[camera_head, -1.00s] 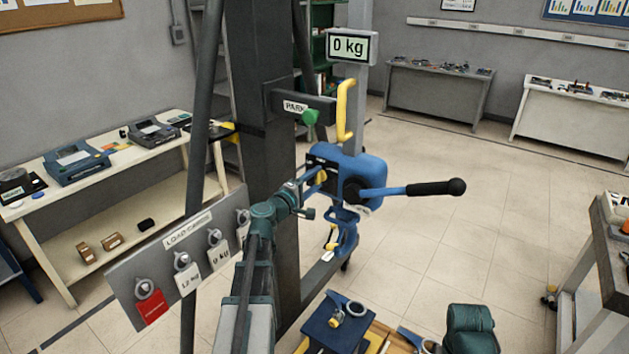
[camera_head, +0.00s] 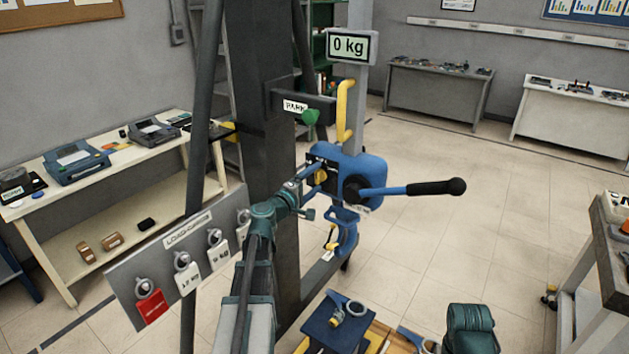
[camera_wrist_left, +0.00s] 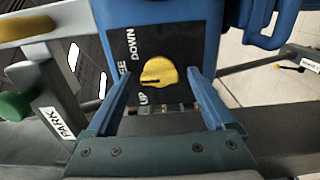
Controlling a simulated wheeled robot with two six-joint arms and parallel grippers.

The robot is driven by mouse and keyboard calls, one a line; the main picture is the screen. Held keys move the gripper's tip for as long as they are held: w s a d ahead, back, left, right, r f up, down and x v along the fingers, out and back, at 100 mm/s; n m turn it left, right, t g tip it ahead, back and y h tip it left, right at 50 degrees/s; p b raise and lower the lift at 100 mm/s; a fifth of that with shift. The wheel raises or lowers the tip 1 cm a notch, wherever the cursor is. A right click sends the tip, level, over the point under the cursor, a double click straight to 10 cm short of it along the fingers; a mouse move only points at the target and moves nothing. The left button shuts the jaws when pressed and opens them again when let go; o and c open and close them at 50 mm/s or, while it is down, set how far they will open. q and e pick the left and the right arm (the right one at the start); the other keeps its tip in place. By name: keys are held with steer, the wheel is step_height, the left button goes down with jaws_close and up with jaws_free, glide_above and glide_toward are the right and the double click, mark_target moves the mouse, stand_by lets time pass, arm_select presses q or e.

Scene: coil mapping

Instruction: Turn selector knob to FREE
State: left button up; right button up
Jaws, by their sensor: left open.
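The yellow selector knob (camera_wrist_left: 159,72) sits on a black plate (camera_wrist_left: 172,45) on the blue hoist body (camera_head: 372,172). In the left wrist view the plate reads UP, DOWN and a partly hidden word ending in EE. A dark mark on the knob points to the left of that picture. My left gripper (camera_wrist_left: 159,80) is open, with one blue finger on each side of the knob and visible gaps; contact is not seen. In the head view the knob (camera_head: 321,175) shows just beyond my left gripper (camera_head: 315,173). My right gripper is out of view.
A blue lever with a black grip (camera_head: 433,187) sticks out right of the hoist. A yellow hook-shaped handle (camera_head: 345,112) and a green knob by PARK (camera_head: 310,117) are above. A load-cards board (camera_head: 180,258) stands at lower left. The display (camera_head: 351,46) reads 0 kg.

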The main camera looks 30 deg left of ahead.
arm_select(q)
steer(key=s+a, duration=0.1)
steer(key=s, duration=1.2)
steer(key=shift+s, duration=0.35)
steer(key=w+d+f+m+g+h, duration=0.1)
steer(key=d+f+m+g+h, duration=0.35)
steer(key=d, duration=0.85)
steer(key=d+f+m+g+h, duration=0.2)
steer(key=d+f+m+g, duration=0.4)
steer(key=d, duration=0.6)
steer(key=s+d+f+m+g+y, duration=0.8)
steer(key=s+d, duration=0.5)
steer(key=s, duration=0.2)
step_height(320, 180, down, 4)
steer(key=shift+r+m+y, duration=0.1)
steer(key=shift+m+y, duration=0.65)
steer(key=shift+m, duration=0.4)
